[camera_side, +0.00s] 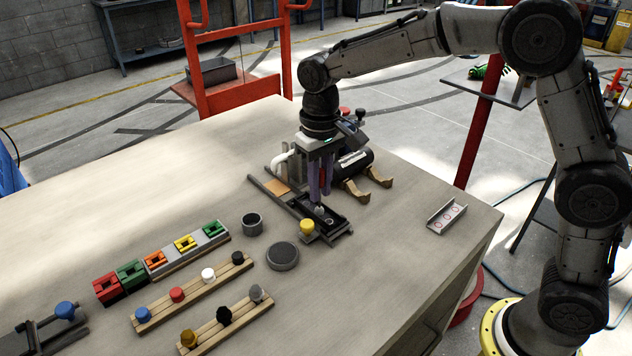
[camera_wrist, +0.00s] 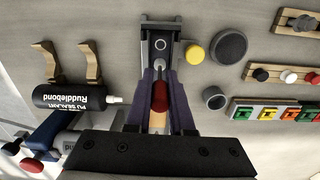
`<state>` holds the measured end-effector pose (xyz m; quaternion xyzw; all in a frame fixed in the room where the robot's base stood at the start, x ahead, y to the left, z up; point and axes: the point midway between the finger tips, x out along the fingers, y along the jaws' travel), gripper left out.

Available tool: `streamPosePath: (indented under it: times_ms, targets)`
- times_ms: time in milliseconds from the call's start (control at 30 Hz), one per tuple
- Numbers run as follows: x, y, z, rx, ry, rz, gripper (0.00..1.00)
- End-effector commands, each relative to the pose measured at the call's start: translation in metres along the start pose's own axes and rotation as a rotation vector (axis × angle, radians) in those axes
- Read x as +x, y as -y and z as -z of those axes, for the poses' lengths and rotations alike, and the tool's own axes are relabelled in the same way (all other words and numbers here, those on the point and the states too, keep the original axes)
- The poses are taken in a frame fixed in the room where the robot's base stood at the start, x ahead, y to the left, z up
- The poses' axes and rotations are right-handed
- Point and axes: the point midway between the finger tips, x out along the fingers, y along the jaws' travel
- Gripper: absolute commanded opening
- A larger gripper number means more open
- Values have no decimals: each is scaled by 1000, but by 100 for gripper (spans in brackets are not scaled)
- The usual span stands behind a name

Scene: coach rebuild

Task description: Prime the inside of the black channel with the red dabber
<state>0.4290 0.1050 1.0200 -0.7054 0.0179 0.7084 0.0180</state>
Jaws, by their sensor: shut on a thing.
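My gripper (camera_side: 319,197) is shut on the red dabber (camera_side: 323,180) and points down over the near fixture on the bench. The red dabber also shows between the purple-grey fingers in the wrist view (camera_wrist: 160,97). The black channel (camera_side: 333,217) lies in the fixture, just below and beside my fingertips; pale ring marks show on its floor in the wrist view, where the channel (camera_wrist: 160,62) runs away from the dabber. A small pale tip shows under the fingers, at or just above the channel. I cannot tell whether it touches.
A yellow knob (camera_side: 307,227) stands at the channel's front. A black sealant bottle (camera_side: 354,164) lies on wooden cradles behind it. A grey round pad (camera_side: 283,256), a dark cup (camera_side: 252,224) and racks of coloured knobs (camera_side: 196,293) stand to the left. A pale channel piece (camera_side: 447,217) lies right, with clear bench around it.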

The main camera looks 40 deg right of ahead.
Motion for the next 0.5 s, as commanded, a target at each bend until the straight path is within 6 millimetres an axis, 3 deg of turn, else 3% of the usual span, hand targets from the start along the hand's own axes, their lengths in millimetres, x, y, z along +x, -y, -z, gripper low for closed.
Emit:
streamPosePath:
  times_ms: [500]
  targets:
    - [1,-1,-22,-1,5,-1,0]
